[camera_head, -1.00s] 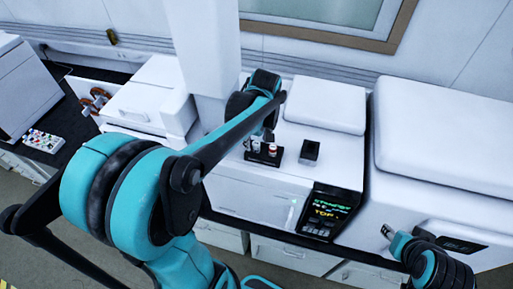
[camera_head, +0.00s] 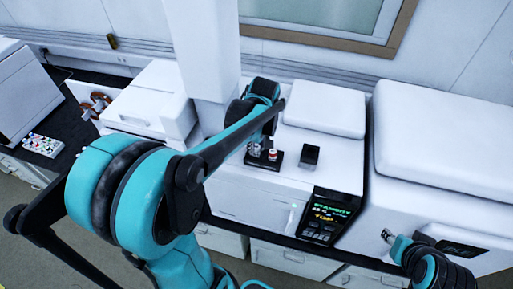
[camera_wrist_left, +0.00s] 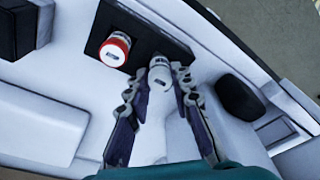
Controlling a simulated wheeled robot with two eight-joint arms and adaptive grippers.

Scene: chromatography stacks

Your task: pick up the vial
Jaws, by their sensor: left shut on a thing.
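A white-capped vial (camera_wrist_left: 161,77) stands at the edge of a black holder in the left wrist view. It also shows in the head view (camera_head: 255,149), beside a red-capped vial (camera_head: 273,154). My left gripper (camera_wrist_left: 158,82) has its fingers on either side of the white-capped vial, shut on it. The vial's lower part is hidden. The red-capped vial (camera_wrist_left: 115,48) sits in the black holder (camera_wrist_left: 146,36), next to the gripper. In the head view my right gripper (camera_head: 388,236) is at the lower right, small, and its opening is unclear.
The black holder (camera_head: 262,164) rests on a white instrument with a lit display panel (camera_head: 325,214). A small black box (camera_head: 309,156) stands to its right. A large white instrument (camera_head: 440,130) is at the right. A rack of coloured caps (camera_head: 43,145) is at far left.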

